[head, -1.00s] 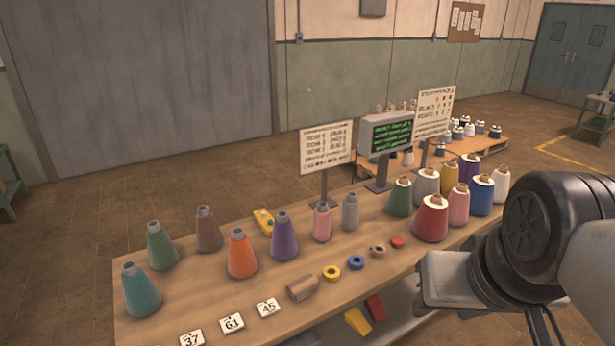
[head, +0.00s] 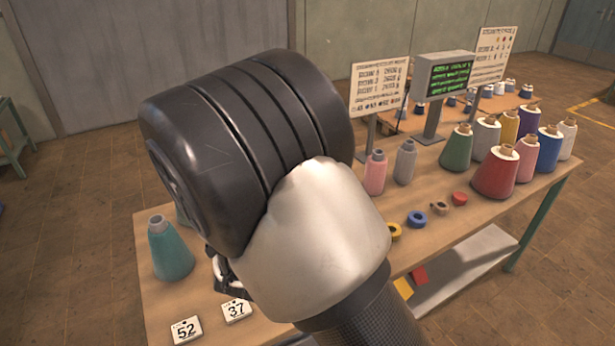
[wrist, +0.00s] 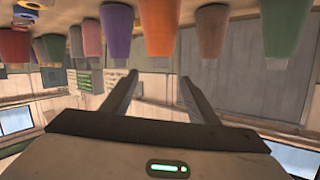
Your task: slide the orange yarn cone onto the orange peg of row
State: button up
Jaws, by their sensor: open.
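The orange yarn cone (wrist: 157,27) shows in the wrist view, which looks upside down, between a purple cone (wrist: 117,30) and a brown cone (wrist: 211,30). It is beyond my fingertips and not between them. My gripper (wrist: 158,76) is open, with nothing between its fingers. In the head view my arm hides the orange cone and nearly all of my gripper. I cannot make out an orange peg or a row of pegs in either current view.
The wooden table (head: 154,292) carries a teal cone (head: 171,250) and number cards (head: 237,310) at left. Pink (head: 375,173) and grey (head: 405,162) cones, a screen (head: 447,78), sign boards and several large cones (head: 495,172) stand to the right.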

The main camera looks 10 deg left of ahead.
notch_tip(320, 180, down, 4)
jog(key=s+a+r+t+b, duration=0.1)
jog(key=s+t, duration=0.1)
jog(key=s, duration=0.1)
jog(key=w+n+t+h, duration=0.1)
jog(key=w, duration=1.5)
jog(key=shift+w+d, duration=0.25)
jog(key=shift+w, duration=0.15)
jog(key=shift+f, duration=0.1)
jog(key=shift+c, duration=0.2)
grip_shut()
